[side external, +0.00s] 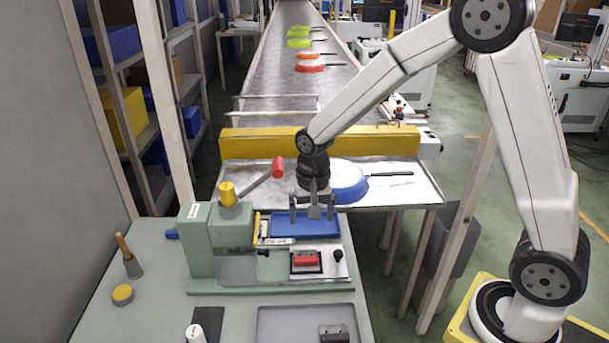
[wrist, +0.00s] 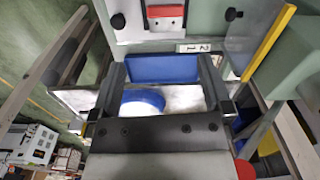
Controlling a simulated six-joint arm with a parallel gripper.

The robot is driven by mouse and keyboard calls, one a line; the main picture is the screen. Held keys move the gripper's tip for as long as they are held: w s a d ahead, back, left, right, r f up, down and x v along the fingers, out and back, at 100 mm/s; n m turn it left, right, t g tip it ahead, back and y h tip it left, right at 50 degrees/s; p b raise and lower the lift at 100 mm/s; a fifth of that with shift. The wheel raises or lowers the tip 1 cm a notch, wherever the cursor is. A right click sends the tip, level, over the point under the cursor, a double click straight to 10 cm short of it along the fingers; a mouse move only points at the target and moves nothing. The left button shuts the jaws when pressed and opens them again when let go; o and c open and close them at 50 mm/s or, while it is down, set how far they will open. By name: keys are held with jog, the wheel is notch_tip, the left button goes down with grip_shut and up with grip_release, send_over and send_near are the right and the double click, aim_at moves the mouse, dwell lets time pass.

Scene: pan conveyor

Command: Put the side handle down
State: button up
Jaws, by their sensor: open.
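My gripper (side external: 314,213) is open, pointing down over the blue tray (side external: 305,231) behind the green press. In the wrist view its two fingers (wrist: 162,75) stand apart with nothing between them, and the blue tray (wrist: 162,68) shows beyond them. I cannot say for sure which part is the side handle. A small red piece (side external: 305,260) sits in the fixture on the press's bed, in front of the gripper; it also shows at the top of the wrist view (wrist: 165,11). A dark block (side external: 333,333) lies in the grey tray (side external: 275,318) at the front.
The green press (side external: 205,245) stands left of the gripper, its red-gripped lever (side external: 278,167) raised close to my wrist. A blue pan (side external: 347,183) lies on the metal table behind. A yellow beam (side external: 250,143) crosses the conveyor's end. The bench's left side holds small tools.

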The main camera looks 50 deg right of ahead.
jog(key=s+r+n+t, duration=0.1)
jog(key=s+n+t, duration=0.1)
jog(key=s+n, duration=0.6)
jog(key=s+d, duration=0.1)
jog(key=s, duration=0.3)
jog(key=shift+s, duration=0.4)
jog(key=shift+w, duration=0.1)
jog(key=w+f+n, duration=0.2)
jog(key=w+n, duration=0.2)
jog(key=n, duration=0.4)
jog(key=w+f+n+g, duration=0.1)
jog(key=w+n, duration=0.3)
jog(key=n, duration=0.4)
jog(key=w+f+n+g, duration=0.1)
jog(key=w+f+n, duration=0.1)
jog(key=w+n, duration=0.3)
jog(key=shift+a+f+n, duration=0.2)
jog(key=shift+n, duration=0.55)
jog(key=shift+a+f+n, duration=0.2)
jog(key=shift+n, duration=0.55)
jog(key=w+f+n, duration=0.1)
jog(key=n, duration=0.2)
jog(key=shift+w+f, duration=0.1)
jog(key=shift+w, duration=0.1)
